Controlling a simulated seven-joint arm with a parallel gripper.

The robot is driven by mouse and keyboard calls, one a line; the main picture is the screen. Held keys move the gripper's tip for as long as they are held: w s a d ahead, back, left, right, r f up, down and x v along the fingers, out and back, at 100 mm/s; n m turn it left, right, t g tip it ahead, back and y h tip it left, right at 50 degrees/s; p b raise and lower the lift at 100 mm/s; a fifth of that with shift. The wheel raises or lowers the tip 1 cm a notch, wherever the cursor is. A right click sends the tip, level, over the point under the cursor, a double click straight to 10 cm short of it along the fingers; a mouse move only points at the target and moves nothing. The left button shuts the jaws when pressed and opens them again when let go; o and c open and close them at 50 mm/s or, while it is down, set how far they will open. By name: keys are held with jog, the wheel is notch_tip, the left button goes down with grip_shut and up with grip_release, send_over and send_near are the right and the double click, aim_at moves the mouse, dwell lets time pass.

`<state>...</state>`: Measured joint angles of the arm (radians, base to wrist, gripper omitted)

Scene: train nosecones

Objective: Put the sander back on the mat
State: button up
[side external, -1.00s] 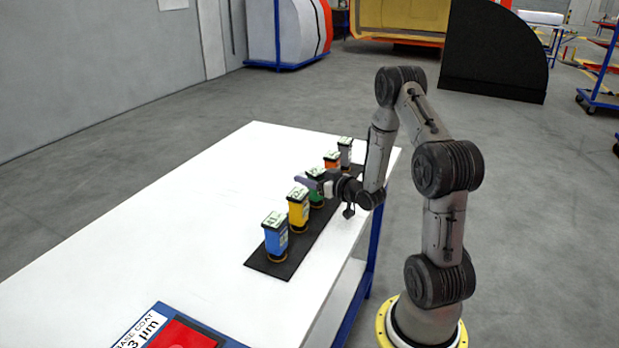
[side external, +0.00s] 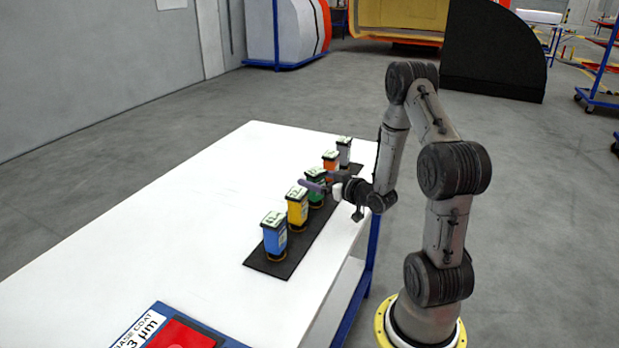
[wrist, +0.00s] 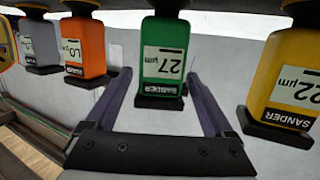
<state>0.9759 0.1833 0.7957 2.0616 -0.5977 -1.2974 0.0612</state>
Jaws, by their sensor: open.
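Several sanders stand upright in a row on a black mat (side external: 262,264) on the white table. They are blue (side external: 274,236), yellow (side external: 297,210), green (side external: 316,199), orange (side external: 331,160) and grey (side external: 345,150). My gripper (side external: 318,182) is open at the green sander, reaching in level from the table's right edge.
The yellow sander (wrist: 292,85) and the orange sander (wrist: 83,52) stand close outside my fingers in the wrist view. A blue and red base coat panel (side external: 180,330) lies at the table's near end. The table's left side is bare.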

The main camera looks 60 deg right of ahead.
jog(key=v, duration=0.4)
jog(key=shift+g, duration=0.3)
